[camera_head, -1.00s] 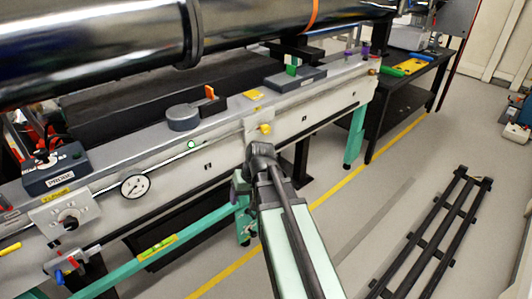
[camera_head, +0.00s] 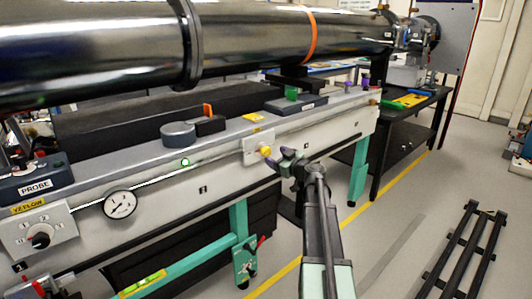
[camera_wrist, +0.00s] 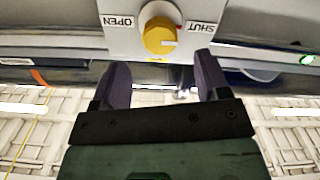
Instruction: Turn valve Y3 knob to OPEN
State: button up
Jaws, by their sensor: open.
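The yellow valve knob (camera_head: 265,151) sits on a pale plate (camera_head: 254,150) on the front of the long bench beam. In the wrist view the knob (camera_wrist: 160,36) lies between the word OPEN on the left and SHUT on the right, both upside down. A red mark shows beside the knob on the SHUT side. No Y3 label can be read. My gripper (camera_head: 288,158) is just right of the knob in the head view. In the wrist view my gripper (camera_wrist: 161,62) is open and empty, its purple fingers spread below the knob, apparently not touching it.
A large shiny pipe (camera_head: 110,52) runs above the bench. A pressure gauge (camera_head: 120,204) and a YELLOW-labelled selector panel (camera_head: 38,230) are at left. A teal leg (camera_head: 358,160) stands right of the knob. A black rack (camera_head: 465,250) lies on the floor at right.

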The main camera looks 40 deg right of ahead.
aim_at(268, 152)
jog(key=w, duration=0.6)
jog(key=shift+w+a, duration=0.15)
jog(key=shift+a, duration=0.25)
jog(key=c, duration=0.9)
